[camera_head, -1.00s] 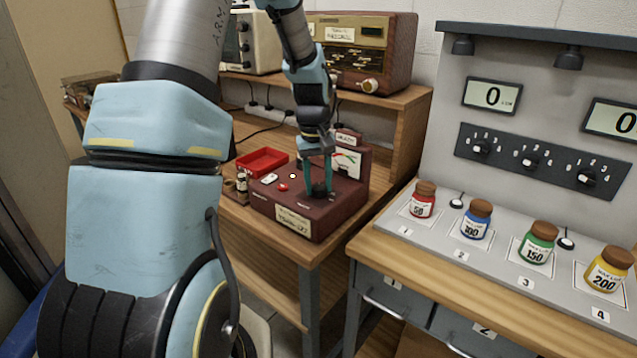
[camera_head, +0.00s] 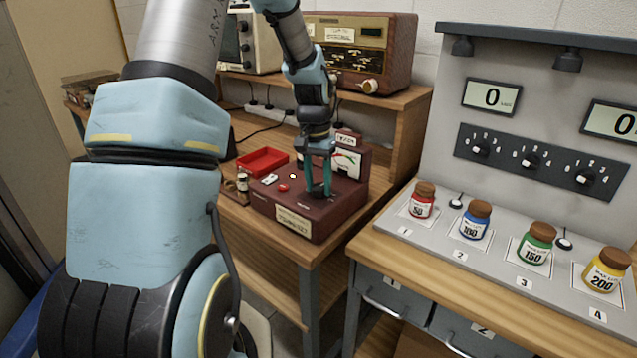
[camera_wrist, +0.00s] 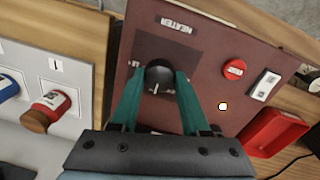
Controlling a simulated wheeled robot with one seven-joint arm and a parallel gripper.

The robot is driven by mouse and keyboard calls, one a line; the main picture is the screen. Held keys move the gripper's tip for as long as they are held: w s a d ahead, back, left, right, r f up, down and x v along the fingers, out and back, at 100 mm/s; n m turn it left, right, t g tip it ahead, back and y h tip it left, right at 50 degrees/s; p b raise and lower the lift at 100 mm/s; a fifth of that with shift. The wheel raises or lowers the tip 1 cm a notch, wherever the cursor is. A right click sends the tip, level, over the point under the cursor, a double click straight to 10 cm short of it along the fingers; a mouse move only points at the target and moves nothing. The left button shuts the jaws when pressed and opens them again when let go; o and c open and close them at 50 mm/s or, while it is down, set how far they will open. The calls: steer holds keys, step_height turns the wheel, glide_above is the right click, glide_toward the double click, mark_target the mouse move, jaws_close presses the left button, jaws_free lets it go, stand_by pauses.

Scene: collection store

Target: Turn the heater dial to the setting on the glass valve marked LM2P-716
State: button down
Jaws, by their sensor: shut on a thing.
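The heater dial (camera_wrist: 160,78) is a round black knob with a white pointer line, next to a HEATER label on the maroon tester box. The pointer is toward the lower part of the wrist view; its setting marks are not legible. My gripper (camera_wrist: 159,84) has its teal fingers shut on the dial, one on each side. In the head view my gripper (camera_head: 320,192) reaches down onto the front right of the tester box (camera_head: 330,221) and hides most of the dial. I cannot make out a glass valve marked LM2P-716.
A red tray (camera_head: 262,161) lies behind the box, and a small bottle-like item (camera_head: 242,183) stands at its left. The box carries a red button (camera_wrist: 234,69), a white switch (camera_wrist: 264,86) and a raised meter (camera_head: 347,162). Several coloured jars stand on the bench at right.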

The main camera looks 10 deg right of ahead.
mark_target(316, 186)
stand_by(0.5)
steer(key=shift+c, duration=1.9)
jaws_free()
steer(key=shift+r, duration=0.1)
step_height(316, 186, up, 11)
steer(key=b, duration=0.2)
steer(key=shift+w+a+f+b, duration=0.2)
steer(key=shift+a+b, duration=0.05)
steer(key=shift+b, duration=0.05)
steer(key=s+a+f+n+t, duration=0.1)
steer(key=s+a+f+n, duration=0.1)
steer(key=s+a, duration=0.5)
steer(key=s+a+f+n+t, duration=0.1)
steer(key=s+a+f+n, duration=0.2)
steer(key=s+a+f, duration=0.2)
steer(key=s+a, duration=0.2)
steer(key=a, duration=0.2)
steer(key=shift+s+n, duration=0.3)
steer(key=shift+s, duration=0.1)
